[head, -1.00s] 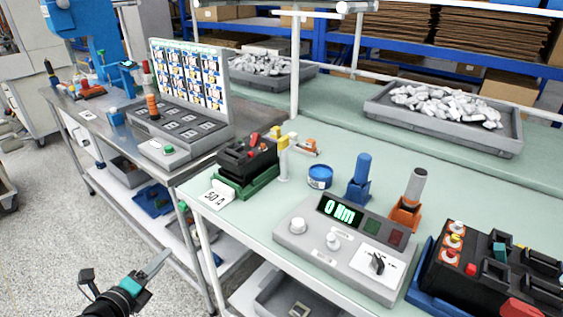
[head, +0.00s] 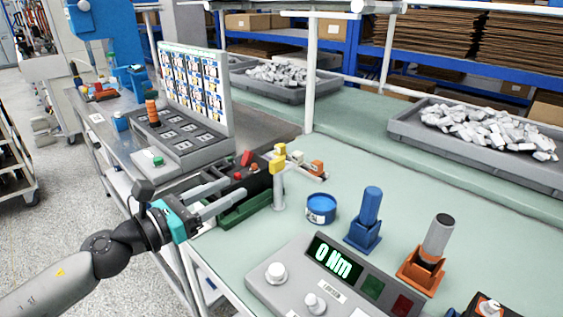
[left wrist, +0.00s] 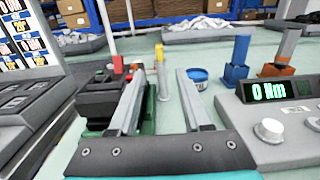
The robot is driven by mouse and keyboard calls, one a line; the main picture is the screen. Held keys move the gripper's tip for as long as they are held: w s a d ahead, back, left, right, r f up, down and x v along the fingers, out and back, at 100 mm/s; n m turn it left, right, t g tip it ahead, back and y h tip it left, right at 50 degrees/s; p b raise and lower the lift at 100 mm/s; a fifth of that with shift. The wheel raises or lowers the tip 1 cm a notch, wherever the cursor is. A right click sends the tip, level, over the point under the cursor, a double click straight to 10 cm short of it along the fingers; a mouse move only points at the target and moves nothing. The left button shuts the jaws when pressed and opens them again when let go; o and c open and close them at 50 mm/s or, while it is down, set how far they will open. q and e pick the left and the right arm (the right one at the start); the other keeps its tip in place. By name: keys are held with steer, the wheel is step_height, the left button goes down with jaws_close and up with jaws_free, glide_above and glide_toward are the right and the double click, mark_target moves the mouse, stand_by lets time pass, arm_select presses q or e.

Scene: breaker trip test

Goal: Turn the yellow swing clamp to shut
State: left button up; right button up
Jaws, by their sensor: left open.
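The yellow swing clamp (head: 279,163) stands on a grey post at the table's left part. Its arm reaches to the right, away from the breaker, to an orange tip (head: 317,168). The black breaker (head: 252,180) with a red lever sits in a green holder (head: 245,210) just left of the post. My left gripper (head: 236,190) is open and empty, with its fingers over the breaker side, pointing at the clamp. In the left wrist view the yellow clamp (left wrist: 160,54) appears between the two fingers, beyond their tips. My right gripper is not in view.
A blue tin (head: 321,209), a blue tool in a stand (head: 366,220) and an orange stand with a grey-topped tool (head: 430,255) are right of the clamp. A grey torque meter (head: 300,272) reading 0 Nm is at the front. A grey tray of white parts (head: 480,150) is behind.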

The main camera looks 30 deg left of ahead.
mark_target(271, 166)
arm_select(q)
steer(key=shift+p+x, duration=0.3)
steer(key=shift+x, duration=3.9)
steer(key=x, duration=0.2)
steer(key=shift+w+r+p, duration=0.1)
steer(key=shift+w+p, duration=0.2)
steer(key=shift+p+x, duration=0.3)
steer(key=shift+x, duration=1.15)
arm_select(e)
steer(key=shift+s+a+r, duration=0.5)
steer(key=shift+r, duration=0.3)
arm_select(q)
steer(key=shift+d, duration=0.1)
steer(key=shift+c, duration=0.3)
jaws_close()
